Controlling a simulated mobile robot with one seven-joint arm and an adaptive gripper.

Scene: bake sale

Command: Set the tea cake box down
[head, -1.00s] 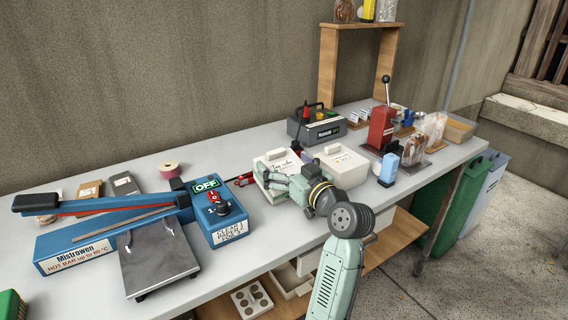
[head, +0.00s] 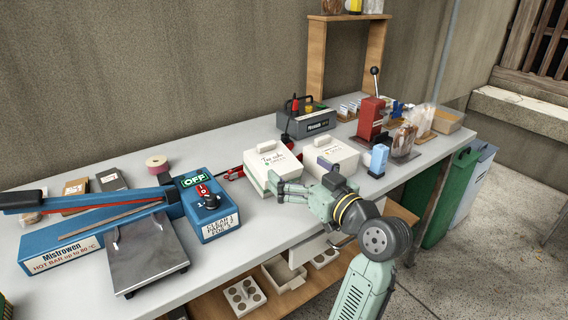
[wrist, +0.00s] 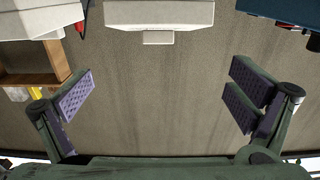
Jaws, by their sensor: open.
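The tea cake box (head: 268,160), white with a handwritten label and a small tab on its lid, sits flat on the table. It also shows at the top of the wrist view (wrist: 158,14). My gripper (head: 284,189) is at the box's near side, low over the table. In the wrist view its two fingers (wrist: 160,95) are spread wide with nothing between them, and the box is beyond the fingertips. The fingers hide part of the box's near lower edge in the head view.
A second white box (head: 330,156) stands close to the right. A blue heat sealer (head: 205,205) is to the left. A grey power unit (head: 306,122) is behind, and a light blue bottle (head: 378,158) is at right.

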